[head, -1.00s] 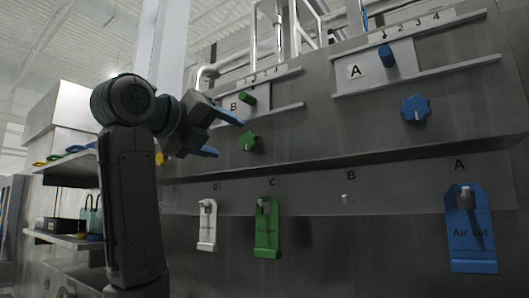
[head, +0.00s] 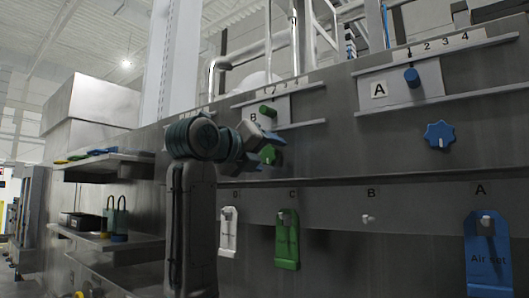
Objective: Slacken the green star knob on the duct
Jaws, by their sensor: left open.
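The green star knob (head: 268,154) sits on the grey duct panel below slide B. My left gripper (head: 276,150) is at the knob, its blue-tipped fingers spread open above and below it in the picture. I cannot tell whether the fingers touch the knob. The gripper and wrist hide part of the knob's left side. The green slide handle (head: 267,111) of slide B is just above. My right gripper is not in view.
A blue star knob (head: 439,135) and blue slide handle (head: 412,77) of slide A are to the right. Below hang a white tag (head: 228,238), a green tag (head: 287,245) and a blue tag (head: 488,255). Shelves (head: 115,240) with small items stand at left.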

